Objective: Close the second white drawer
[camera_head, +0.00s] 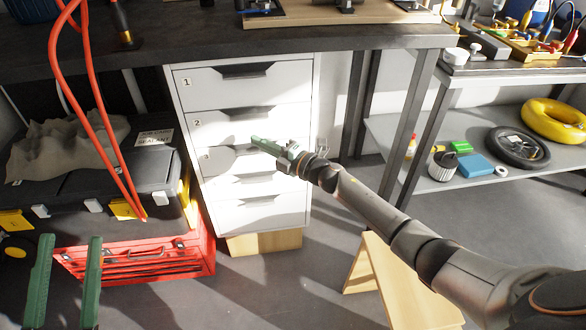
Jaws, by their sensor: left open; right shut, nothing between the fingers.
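The white drawer cabinet (318,85) stands under the workbench, with a column of drawers. The second white drawer (225,127), marked 2, is below the top drawer marked 1 and has a dark handle recess. Its front looks about level with the others; I cannot tell whether a small gap remains. My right gripper (256,141) has its green fingers shut and empty, pointing left in front of the cabinet around the second drawer's lower edge. I cannot tell whether it touches. My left gripper (68,240) is open and empty at the bottom left, away from the cabinet.
A red toolbox (150,258) and a black case (95,200) stand left of the cabinet. Orange cables (85,120) hang in front of them. The dark workbench (200,48) overhangs the drawers. A wooden stand (395,285) is on the floor to the right, near my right arm.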

